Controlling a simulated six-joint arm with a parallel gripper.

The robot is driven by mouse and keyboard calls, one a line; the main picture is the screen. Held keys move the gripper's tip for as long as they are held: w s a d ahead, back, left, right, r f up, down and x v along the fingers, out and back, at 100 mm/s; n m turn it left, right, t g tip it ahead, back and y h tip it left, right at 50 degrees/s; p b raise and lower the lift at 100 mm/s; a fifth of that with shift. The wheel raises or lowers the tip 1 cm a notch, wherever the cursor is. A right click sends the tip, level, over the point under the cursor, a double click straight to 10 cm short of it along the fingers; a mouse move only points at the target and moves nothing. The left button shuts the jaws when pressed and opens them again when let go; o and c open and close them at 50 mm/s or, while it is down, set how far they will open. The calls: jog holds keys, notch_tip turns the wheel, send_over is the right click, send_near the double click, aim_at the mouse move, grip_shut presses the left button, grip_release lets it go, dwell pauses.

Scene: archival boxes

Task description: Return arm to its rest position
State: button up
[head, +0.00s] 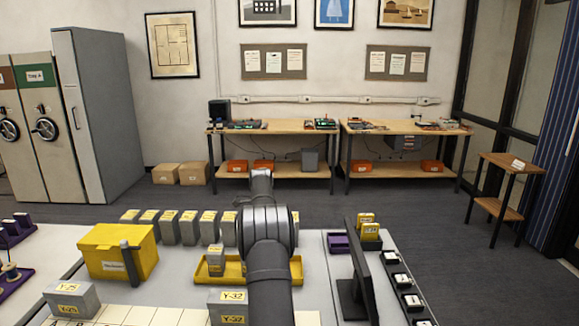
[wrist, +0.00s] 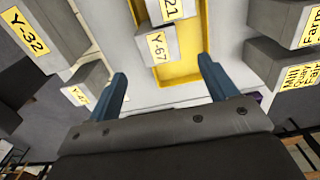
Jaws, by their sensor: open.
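My arm (head: 268,265) rises from the bottom middle of the head view and points away over the table; its far end (head: 261,183) is small and its fingers cannot be made out there. In the wrist view my gripper (wrist: 162,68) has its two blue fingers spread wide with nothing held between them. A grey box labelled Y-67 (wrist: 158,47) shows beyond the fingertips, apart from them, along with a box labelled Y-21 (wrist: 168,12). Both are at a yellow tray (wrist: 193,70). No mark for the rest position shows.
In the head view the yellow tray (head: 205,277) lies partly behind my arm. The air above is clear.

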notch_tip(320, 180, down, 13)
jog(key=shift+r, duration=0.2)
notch_tip(320, 180, up, 4)
jog(key=shift+r, duration=0.1)
jog(key=s+d+r, duration=0.5)
jog(key=d+r, duration=0.2)
jog(key=d, duration=0.4)
jog(key=s+a+n, duration=0.1)
jog(key=s+n, duration=0.3)
jog(key=s+a+n, duration=0.2)
jog(key=s+n, duration=0.2)
jog(key=s+a+r+n, duration=0.1)
jog(key=s+a+n, duration=0.1)
jog(key=s+n, duration=0.2)
jog(key=shift+n, duration=0.5)
jog(key=shift+w+a+r+m, duration=0.1)
jog(key=shift+w+a+m, duration=0.15)
jog(key=shift+a, duration=0.15)
jog(key=shift+w+a+m, duration=0.1)
jog(key=shift+a+m, duration=0.15)
jog(key=shift+a, duration=0.1)
